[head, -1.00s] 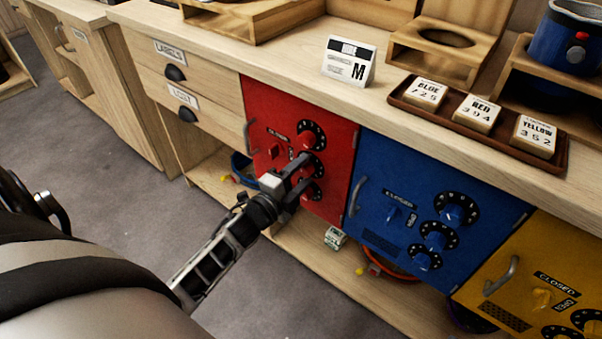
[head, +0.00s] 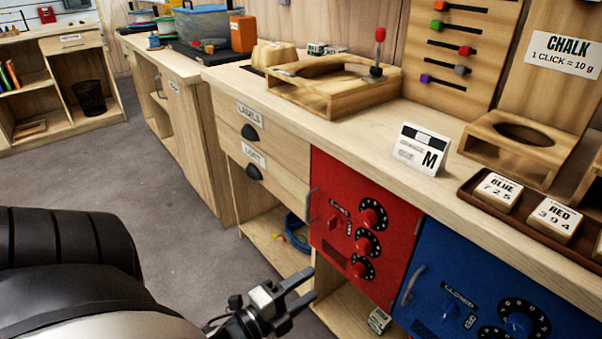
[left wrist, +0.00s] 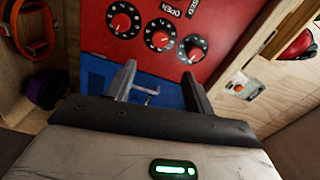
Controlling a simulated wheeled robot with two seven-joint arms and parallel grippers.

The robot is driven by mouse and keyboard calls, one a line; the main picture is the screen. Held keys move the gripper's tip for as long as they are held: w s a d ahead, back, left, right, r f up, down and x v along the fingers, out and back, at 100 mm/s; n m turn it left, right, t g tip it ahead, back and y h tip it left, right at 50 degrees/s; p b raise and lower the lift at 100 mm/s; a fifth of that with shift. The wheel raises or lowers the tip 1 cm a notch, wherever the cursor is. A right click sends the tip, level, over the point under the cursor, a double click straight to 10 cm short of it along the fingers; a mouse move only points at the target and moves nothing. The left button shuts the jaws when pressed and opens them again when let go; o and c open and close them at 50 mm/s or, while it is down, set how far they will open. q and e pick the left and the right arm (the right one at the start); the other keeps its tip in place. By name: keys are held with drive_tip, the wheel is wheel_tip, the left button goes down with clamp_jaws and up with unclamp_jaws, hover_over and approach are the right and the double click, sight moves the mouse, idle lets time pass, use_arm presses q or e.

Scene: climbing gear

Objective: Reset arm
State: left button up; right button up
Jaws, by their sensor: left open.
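My left gripper (head: 294,290) is in the lower middle of the head view, in front of and below the red cabinet door (head: 338,258). Its two fingers are spread and nothing is between them. The left wrist view also shows its open fingers (left wrist: 160,88), pointing toward the red door (left wrist: 195,12) with its black dials, and the blue door (left wrist: 93,70). The fingers look apart from the dials. My left arm (head: 70,260) comes in from the lower left. My right gripper is not in view.
The blue door (head: 470,265) stands right of the red one. The wooden counter (head: 400,115) above holds a card marked M (head: 421,150), a tray of code blocks (head: 480,197) and a wooden holder (head: 330,95). Grey floor (head: 170,220) lies open at the left.

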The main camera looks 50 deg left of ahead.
use_arm(q)
drive_tip(key=shift+s, duration=0.35)
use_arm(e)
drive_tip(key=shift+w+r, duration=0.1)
use_arm(q)
drive_tip(key=s+d+r+n+g+h+p, duration=0.1)
drive_tip(key=d+r+n+g+p, duration=0.1)
drive_tip(key=d+n, duration=0.5)
drive_tip(key=s+d+r+n+g+h+p, duration=0.1)
drive_tip(key=d+r+n+g+p, duration=0.2)
drive_tip(key=d+n+g+p, duration=0.2)
drive_tip(key=d+n, duration=0.3)
drive_tip(key=d, duration=0.2)
drive_tip(key=shift+s+r, duration=0.2)
drive_tip(key=shift+s, duration=0.05)
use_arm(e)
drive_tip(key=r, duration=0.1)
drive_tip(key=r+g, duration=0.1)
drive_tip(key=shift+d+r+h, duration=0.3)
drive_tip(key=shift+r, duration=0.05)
